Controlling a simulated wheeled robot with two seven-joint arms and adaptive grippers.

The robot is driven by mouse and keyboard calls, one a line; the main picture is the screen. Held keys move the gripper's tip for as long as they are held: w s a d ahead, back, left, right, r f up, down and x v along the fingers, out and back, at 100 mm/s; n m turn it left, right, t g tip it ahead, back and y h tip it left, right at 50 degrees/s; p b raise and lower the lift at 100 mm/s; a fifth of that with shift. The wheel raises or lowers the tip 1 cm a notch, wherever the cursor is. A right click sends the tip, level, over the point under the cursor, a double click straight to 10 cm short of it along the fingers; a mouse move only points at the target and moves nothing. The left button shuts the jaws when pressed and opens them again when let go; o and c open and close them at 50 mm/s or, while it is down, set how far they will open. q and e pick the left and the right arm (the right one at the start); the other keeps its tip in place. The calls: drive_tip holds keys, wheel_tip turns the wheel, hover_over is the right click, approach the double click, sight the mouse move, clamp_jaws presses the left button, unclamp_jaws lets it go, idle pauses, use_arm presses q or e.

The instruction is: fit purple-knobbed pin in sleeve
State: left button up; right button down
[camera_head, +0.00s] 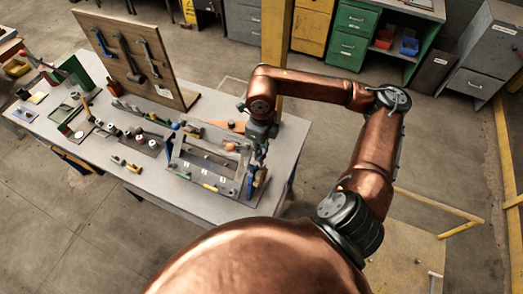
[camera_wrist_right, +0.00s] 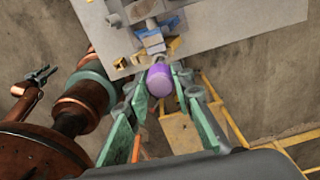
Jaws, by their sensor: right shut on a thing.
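The purple knob (camera_wrist_right: 160,80) of the pin is between the green-sided fingers of my right gripper (camera_wrist_right: 161,78) in the right wrist view. The pin's shaft is hidden by the knob. In the head view my right gripper (camera_head: 257,177) is at the right end of the workbench, by the right edge of a grey fixture plate (camera_head: 196,178). The knob is not clear there. I cannot pick out the sleeve for sure; small grey blocks (camera_wrist_right: 150,32) lie beyond the knob. A dark claw on a copper link (camera_wrist_right: 38,79) may be my left gripper; its fingers are too small to judge.
The grey workbench (camera_head: 205,207) holds several small parts and tools on its left half. An upright wooden tool board (camera_head: 130,60) stands at its back. A yellow post (camera_head: 276,50) rises behind. The bench's front right is bare.

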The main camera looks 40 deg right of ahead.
sight(262, 163)
drive_tip(key=shift+f+b, duration=2.5)
drive_tip(key=shift+f, duration=0.3)
idle(0.6)
drive_tip(key=c, duration=1.6)
unclamp_jaws()
drive_tip(key=shift+r, duration=0.1)
wheel_tip(262, 163, up, 12)
drive_tip(key=shift+f, duration=0.1)
